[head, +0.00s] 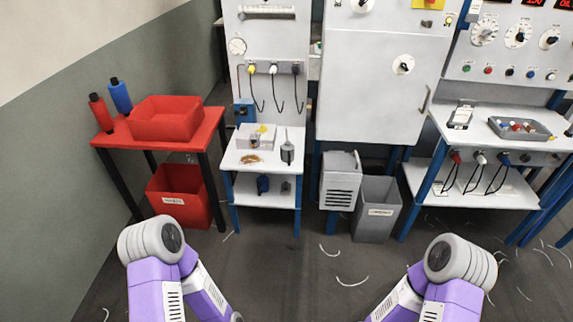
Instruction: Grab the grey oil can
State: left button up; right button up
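The grey oil can (288,153) stands upright on the top of a small white table (236,162) with blue legs, near its right side. A thin spout rises from it. It is small in the head view and nothing covers it. My two purple and grey arms show at the bottom left and bottom right, well short of the table. Both grippers are out of the picture, below its lower edge.
A box (250,138) sits left of the can. A red table (210,125) with a red bin stands further left. A grey cabinet (370,80), grey bin (378,205) and white bench (490,135) stand right. The floor ahead is open, with scattered pale scraps.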

aim_at(288, 149)
jog(key=z, duration=0.6)
jog(key=i, duration=1.8)
jog(key=u, duration=1.55)
jog(key=i, duration=0.85)
jog(key=u, duration=0.2)
